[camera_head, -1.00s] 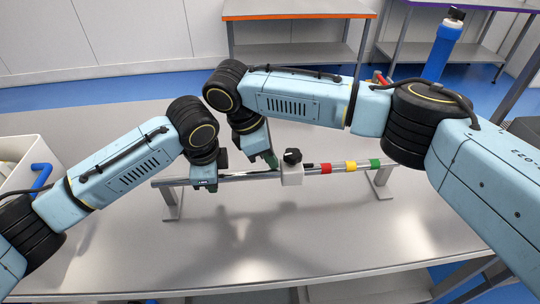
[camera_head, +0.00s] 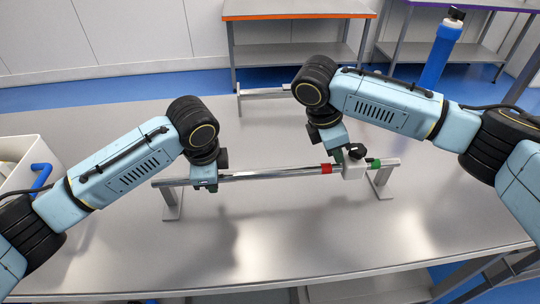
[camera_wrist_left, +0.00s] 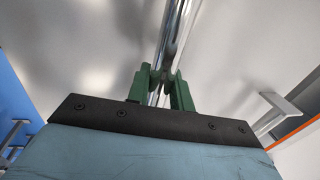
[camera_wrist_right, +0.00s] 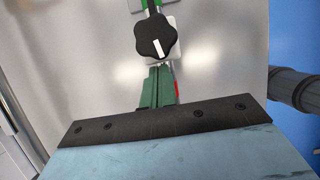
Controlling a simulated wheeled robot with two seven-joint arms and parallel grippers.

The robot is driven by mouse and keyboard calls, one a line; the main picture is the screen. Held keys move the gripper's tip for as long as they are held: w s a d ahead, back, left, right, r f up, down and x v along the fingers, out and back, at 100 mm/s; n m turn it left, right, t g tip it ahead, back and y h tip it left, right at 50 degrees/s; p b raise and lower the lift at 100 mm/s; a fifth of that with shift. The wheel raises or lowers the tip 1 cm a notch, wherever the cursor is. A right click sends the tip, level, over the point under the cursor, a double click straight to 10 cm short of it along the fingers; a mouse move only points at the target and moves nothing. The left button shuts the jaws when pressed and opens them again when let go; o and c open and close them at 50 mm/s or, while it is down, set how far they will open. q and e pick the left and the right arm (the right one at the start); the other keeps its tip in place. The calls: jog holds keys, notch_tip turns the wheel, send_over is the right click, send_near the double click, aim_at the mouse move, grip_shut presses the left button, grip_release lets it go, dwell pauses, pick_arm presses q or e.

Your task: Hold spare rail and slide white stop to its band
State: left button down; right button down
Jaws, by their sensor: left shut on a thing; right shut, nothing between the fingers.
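The metal rail (camera_head: 265,174) lies across two stands on the table; it also shows in the left wrist view (camera_wrist_left: 178,35). My left gripper (camera_head: 204,184) is shut on the rail near its left end. The white stop (camera_head: 353,171), with a black knob (camera_wrist_right: 156,36), sits on the rail between the red band (camera_head: 326,168) and the green band (camera_head: 376,164). No yellow shows there now. My right gripper (camera_wrist_right: 158,85) is shut and empty, just left of the stop, close against it; I cannot tell whether they touch.
Another low rail or stand (camera_head: 263,92) is at the table's back edge. A white bin (camera_head: 48,160) with a blue handle-like part is at the left. A blue cylinder (camera_head: 440,50) stands beyond the table at the right. The table (camera_head: 270,250) in front of the rail is clear.

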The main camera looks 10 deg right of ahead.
pick_arm(q)
jog(key=shift+a, duration=0.1)
pick_arm(e)
jog(key=shift+d, duration=0.1)
jog(key=v, duration=2)
pick_arm(q)
jog(key=c, duration=1.1)
grip_release()
jog(key=shift+c, duration=0.2)
jog(key=shift+r, duration=0.1)
notch_tip(320, 180, up, 12)
jog(key=s, duration=0.2)
jog(key=shift+s+f, duration=0.2)
